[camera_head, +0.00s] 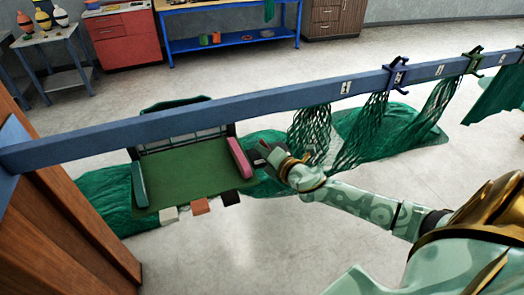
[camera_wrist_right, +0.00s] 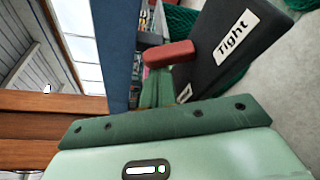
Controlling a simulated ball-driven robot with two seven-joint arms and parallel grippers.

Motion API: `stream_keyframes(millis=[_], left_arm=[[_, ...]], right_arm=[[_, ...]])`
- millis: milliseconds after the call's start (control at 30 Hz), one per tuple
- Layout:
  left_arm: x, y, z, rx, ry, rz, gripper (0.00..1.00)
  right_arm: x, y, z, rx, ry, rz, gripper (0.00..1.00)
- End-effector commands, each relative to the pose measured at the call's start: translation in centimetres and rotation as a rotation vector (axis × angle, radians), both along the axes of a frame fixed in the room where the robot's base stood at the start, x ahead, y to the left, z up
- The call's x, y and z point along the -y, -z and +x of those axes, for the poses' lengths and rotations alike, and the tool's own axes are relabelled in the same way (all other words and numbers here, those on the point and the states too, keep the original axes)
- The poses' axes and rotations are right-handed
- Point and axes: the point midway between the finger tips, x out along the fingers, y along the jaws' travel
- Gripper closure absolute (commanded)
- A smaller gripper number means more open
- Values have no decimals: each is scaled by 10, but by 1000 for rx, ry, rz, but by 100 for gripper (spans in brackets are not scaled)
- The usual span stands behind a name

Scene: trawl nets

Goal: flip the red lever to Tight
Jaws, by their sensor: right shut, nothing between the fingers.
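The red lever (camera_wrist_right: 168,53) shows in the right wrist view as a short red handle beside a black panel (camera_wrist_right: 222,50). A white "Tight" label (camera_wrist_right: 237,34) is on the panel's upper part. A second label (camera_wrist_right: 184,93) lower on the panel is partly hidden, and its word is unreadable. My right gripper (camera_wrist_right: 158,84) is shut and empty, its green fingers just below the red handle; I cannot tell if they touch it. My left gripper is out of view.
A long blue beam (camera_head: 210,113) crosses above the green tray (camera_head: 185,172), with green nets (camera_head: 365,130) hanging from it at right. White, orange and black blocks line the tray's front edge. A brown wooden post (camera_head: 75,215) stands at left. The front floor is clear.

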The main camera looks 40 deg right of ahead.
Motion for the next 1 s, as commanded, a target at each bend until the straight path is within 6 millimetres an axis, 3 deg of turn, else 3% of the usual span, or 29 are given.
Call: stream_keyframes(millis=[1000], left_arm=[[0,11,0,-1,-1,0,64]], right_arm=[[2,-1,1,24,0,102,100]])
